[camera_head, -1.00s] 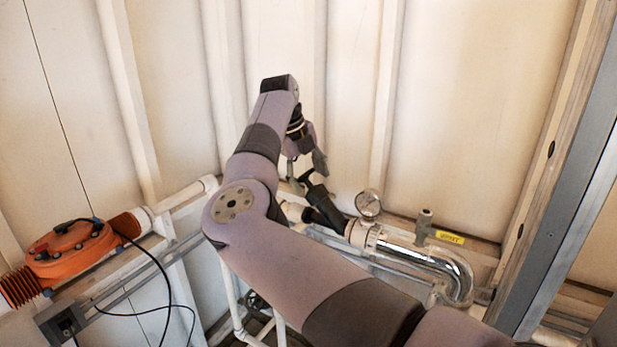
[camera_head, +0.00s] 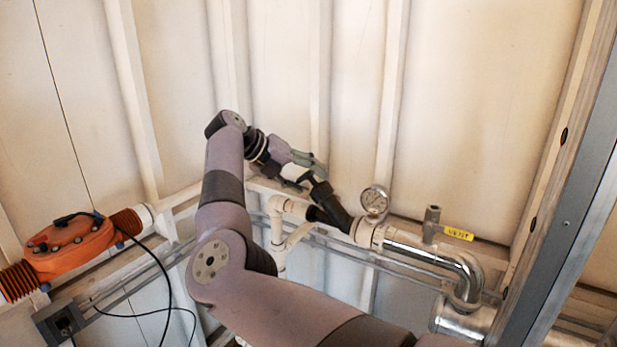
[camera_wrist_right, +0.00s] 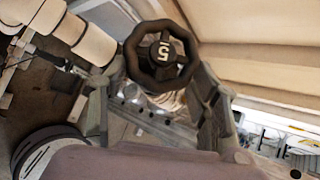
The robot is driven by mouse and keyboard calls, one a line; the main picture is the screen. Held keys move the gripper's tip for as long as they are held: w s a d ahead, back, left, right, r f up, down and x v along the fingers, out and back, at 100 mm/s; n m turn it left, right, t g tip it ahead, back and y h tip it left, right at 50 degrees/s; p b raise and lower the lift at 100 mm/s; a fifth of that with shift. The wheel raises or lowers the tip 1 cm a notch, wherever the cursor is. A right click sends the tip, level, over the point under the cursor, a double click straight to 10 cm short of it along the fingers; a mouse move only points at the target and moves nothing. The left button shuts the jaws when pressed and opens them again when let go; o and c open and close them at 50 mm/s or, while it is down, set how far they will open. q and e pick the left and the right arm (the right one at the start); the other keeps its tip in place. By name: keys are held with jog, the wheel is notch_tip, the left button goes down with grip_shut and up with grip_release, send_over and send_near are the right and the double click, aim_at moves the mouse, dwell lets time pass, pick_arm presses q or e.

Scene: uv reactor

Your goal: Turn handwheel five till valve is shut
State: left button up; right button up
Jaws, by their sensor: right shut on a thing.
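Handwheel five (camera_wrist_right: 160,55) is black and lobed, with a white 5 on its hub that reads upside down in the right wrist view. It sits between the two fingers of my right gripper (camera_wrist_right: 157,82), which is shut on it. In the head view the right gripper (camera_head: 308,168) comes in from the upper left at the top of the slanted black valve body (camera_head: 333,207). The handwheel is mostly hidden by the fingers there. My left gripper is not in view.
A pressure gauge (camera_head: 374,199) stands just right of the valve. An orange unit (camera_head: 70,247) with a black cable is at left. The ribbed wall stands close behind.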

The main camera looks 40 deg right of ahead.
jog(key=shift+w+a+f+m+g+h, duration=0.15)
jog(key=shift+f+m+g+h, duration=0.25)
jog(key=shift+m, duration=0.3)
jog(key=shift+w+a+f+m+g+h, duration=0.1)
jog(key=shift+a+f+m+g, duration=0.1)
jog(key=shift+m+g, duration=0.4)
jog(key=shift+c, duration=0.3)
jog(key=shift+d+r+m+h, duration=0.1)
jog(key=shift+r+m+h, duration=0.2)
jog(key=shift+m, duration=0.2)
jog(key=o, duration=0.8)
jog(key=shift+o, duration=1.2)
jog(key=shift+w+f, duration=0.15)
jog(key=shift+w, duration=0.15)
jog(key=shift+o, duration=1.3)
jog(key=shift+s, duration=0.1)
jog(key=shift+d, duration=0.1)
